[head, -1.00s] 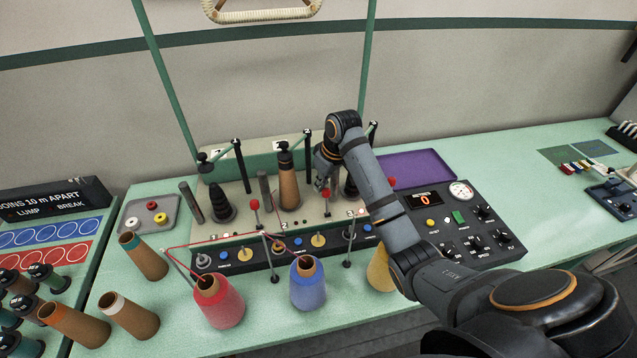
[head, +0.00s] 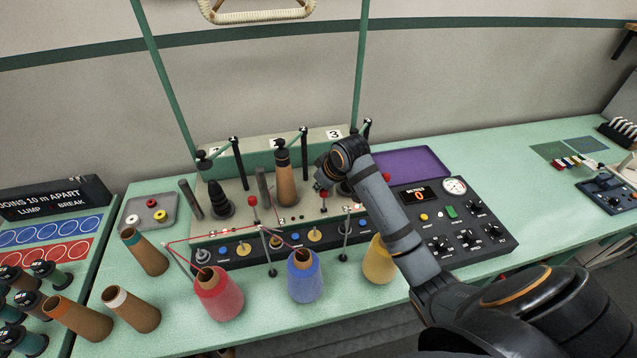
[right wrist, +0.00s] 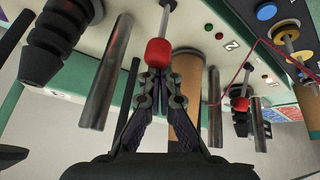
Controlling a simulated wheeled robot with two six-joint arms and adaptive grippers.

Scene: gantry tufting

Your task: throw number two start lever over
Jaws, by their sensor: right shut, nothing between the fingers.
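The number two start lever (head: 325,201) has a red knob on a thin metal stem and stands right of the brown cone (head: 286,185) on the tufting panel (head: 235,190). In the right wrist view its red knob (right wrist: 158,52) is directly in front of my right fingertips, with the "2" label (right wrist: 231,46) to the right. My right gripper (head: 321,186) is shut and empty, its tips (right wrist: 158,72) close to or touching the knob; I cannot tell which. The number one lever's red knob (head: 252,201) is farther left. My left gripper is not in view.
Black spindles and metal posts stand close around the lever. Red (head: 219,295), blue (head: 305,277) and yellow (head: 379,262) yarn cones stand in front, with red yarn strung above. A control box (head: 455,220) is at right, a purple tray (head: 412,165) behind it.

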